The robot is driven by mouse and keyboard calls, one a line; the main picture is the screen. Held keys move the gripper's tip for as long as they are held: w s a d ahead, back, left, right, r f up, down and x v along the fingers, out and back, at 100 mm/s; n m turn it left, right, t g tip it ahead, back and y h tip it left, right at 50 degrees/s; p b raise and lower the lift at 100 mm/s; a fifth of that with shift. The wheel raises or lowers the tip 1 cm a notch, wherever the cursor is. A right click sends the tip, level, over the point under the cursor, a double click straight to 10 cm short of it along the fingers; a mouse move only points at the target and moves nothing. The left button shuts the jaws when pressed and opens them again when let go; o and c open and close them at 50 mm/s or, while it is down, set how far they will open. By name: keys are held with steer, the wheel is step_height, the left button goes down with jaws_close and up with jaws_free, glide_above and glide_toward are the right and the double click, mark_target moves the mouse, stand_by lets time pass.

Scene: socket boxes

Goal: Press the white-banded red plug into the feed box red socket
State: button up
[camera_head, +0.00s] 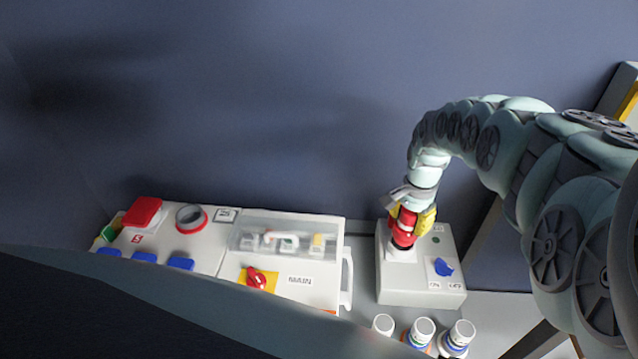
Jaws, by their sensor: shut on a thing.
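The red plug (404,231) with a white band stands roughly upright over the left part of the small light-grey box (415,291) at centre right. My gripper (411,219) comes from above and is shut on the plug, with yellow parts on both sides of it. The plug's lower end meets a white collar (401,254) on the box top. The red socket itself is hidden under the plug, and I cannot tell how deep the plug sits. A blue rotary switch (442,267) is on the same box.
A larger white panel marked MAIN (325,285) stands left, with a clear cover (310,223) and a red rotary switch (257,279). Further left are a red-ringed round socket (191,218) and a red block (143,211). Several white-capped bottles (421,330) stand in front. A blue-grey wall is behind.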

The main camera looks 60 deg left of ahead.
steer(key=shift+f, duration=0.15)
steer(key=shift+f+b, duration=0.7)
steer(key=shift+b, duration=0.1)
steer(key=shift+f, duration=0.1)
steer(key=shift+f+b, duration=0.5)
steer(key=o, duration=0.8)
steer(key=shift+r, duration=0.15)
steer(key=o, duration=0.4)
steer(key=shift+d, duration=0.15)
steer(key=shift+a+r, duration=0.1)
steer(key=shift+a, duration=0.1)
